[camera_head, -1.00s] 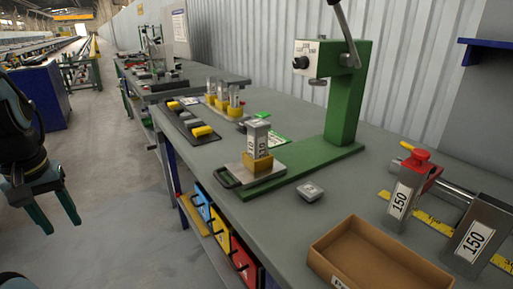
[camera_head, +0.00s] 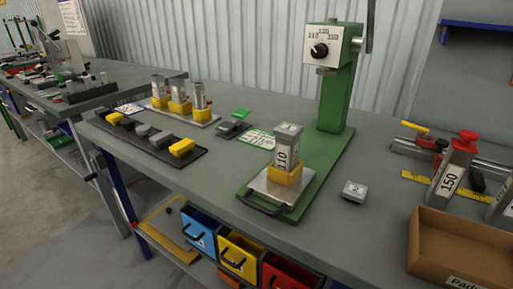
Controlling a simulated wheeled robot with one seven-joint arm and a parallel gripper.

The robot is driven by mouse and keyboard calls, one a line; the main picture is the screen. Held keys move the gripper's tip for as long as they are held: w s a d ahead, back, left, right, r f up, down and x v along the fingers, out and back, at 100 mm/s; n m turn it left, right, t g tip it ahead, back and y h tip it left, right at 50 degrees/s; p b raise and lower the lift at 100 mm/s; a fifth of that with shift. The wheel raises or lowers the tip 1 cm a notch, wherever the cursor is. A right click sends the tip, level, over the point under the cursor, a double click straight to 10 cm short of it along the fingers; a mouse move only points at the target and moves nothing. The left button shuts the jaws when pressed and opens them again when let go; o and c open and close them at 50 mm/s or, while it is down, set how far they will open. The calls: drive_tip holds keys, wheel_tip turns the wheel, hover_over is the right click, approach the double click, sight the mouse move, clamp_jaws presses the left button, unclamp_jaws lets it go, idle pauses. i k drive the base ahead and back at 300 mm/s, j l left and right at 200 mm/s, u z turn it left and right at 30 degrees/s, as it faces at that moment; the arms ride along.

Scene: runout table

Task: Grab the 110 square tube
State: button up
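The square tube marked 110 (camera_head: 283,153) stands upright in a yellow holder (camera_head: 286,174) on a light plate on the base of the green press (camera_head: 338,100). A grey cap-like piece is on its top. My gripper is not in view now. Several other grey tubes (camera_head: 179,90) stand in yellow holders on a light plate farther back left; their labels are too small to read.
A grey block marked 2 (camera_head: 354,190) lies right of the press. A cardboard box (camera_head: 460,245) and a 150 post (camera_head: 452,172) stand at the right. A dark tray (camera_head: 145,137) holds yellow and grey pieces. Colored drawers (camera_head: 239,250) hang below the table.

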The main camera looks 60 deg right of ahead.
sight(286, 152)
drive_tip(key=i+z, duration=0.1)
drive_tip(key=z, duration=0.3)
drive_tip(key=j+z, duration=0.1)
drive_tip(key=z, duration=0.25)
drive_tip(key=i+j+z, duration=0.1)
drive_tip(key=z, duration=0.3)
drive_tip(key=i+j+z, duration=0.1)
drive_tip(key=z, duration=0.25)
